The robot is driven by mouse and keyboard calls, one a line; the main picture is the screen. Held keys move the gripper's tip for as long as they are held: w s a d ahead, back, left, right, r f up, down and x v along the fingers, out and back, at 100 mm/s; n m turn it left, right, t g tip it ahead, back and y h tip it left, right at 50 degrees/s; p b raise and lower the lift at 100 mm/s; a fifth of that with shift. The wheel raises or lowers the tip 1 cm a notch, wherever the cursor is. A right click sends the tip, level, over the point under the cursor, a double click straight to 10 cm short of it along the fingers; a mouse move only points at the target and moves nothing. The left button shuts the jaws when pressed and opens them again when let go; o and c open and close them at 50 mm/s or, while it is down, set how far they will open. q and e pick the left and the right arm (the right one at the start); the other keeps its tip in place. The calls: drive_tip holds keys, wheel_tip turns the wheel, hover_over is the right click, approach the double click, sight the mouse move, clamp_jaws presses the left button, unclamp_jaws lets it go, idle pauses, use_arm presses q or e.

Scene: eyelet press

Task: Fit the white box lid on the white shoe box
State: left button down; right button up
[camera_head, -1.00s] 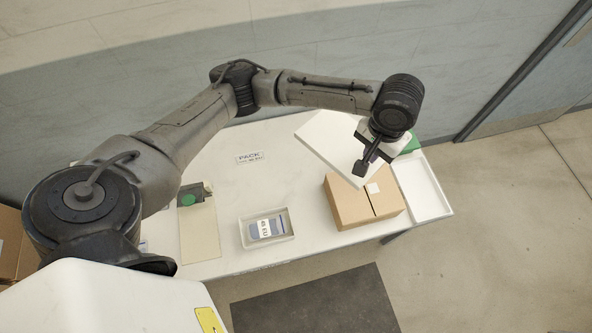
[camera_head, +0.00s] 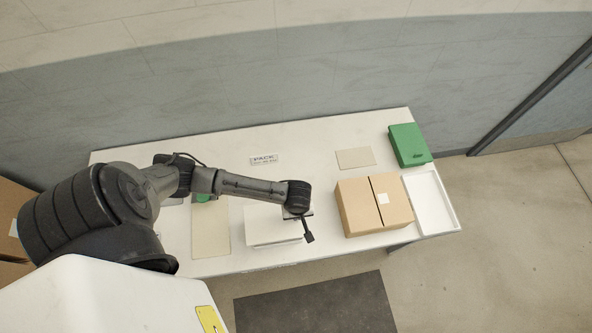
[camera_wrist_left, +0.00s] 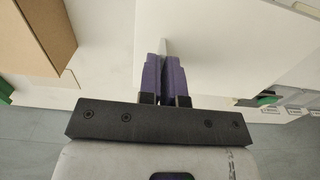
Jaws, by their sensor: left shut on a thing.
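The white box lid (camera_head: 268,224) is over the white shoe box (camera_head: 274,243) on the table, roughly level. It covers the box's opening and contents, and only a little of the box shows along the front. I cannot tell whether the lid rests on the box or hangs just above it. My left gripper (camera_head: 297,213) is at the lid's right side, seen from above with its fingertips mostly hidden. In the left wrist view its purple fingers (camera_wrist_left: 165,75) are shut on the lid's thin white edge (camera_wrist_left: 164,47). My right gripper is not in view.
A brown carton (camera_head: 360,208) stands just right of the lid. Beyond it are a white tray (camera_head: 449,207) and a green box (camera_head: 408,145). A beige pad (camera_head: 355,158) lies behind, and a beige mat (camera_head: 210,240) lies left. The table's back middle is clear around the PACK label (camera_head: 264,159).

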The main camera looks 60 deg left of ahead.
use_arm(q)
drive_tip(key=shift+s+f, duration=0.15)
drive_tip(key=shift+r+p, duration=0.2)
drive_tip(key=shift+p, duration=0.55)
wheel_tip(320, 180, down, 7)
drive_tip(key=b, duration=0.2)
drive_tip(key=shift+b, duration=0.3)
idle(0.5)
drive_tip(key=shift+r+p, duration=0.1)
drive_tip(key=shift+p, duration=0.35)
idle(0.3)
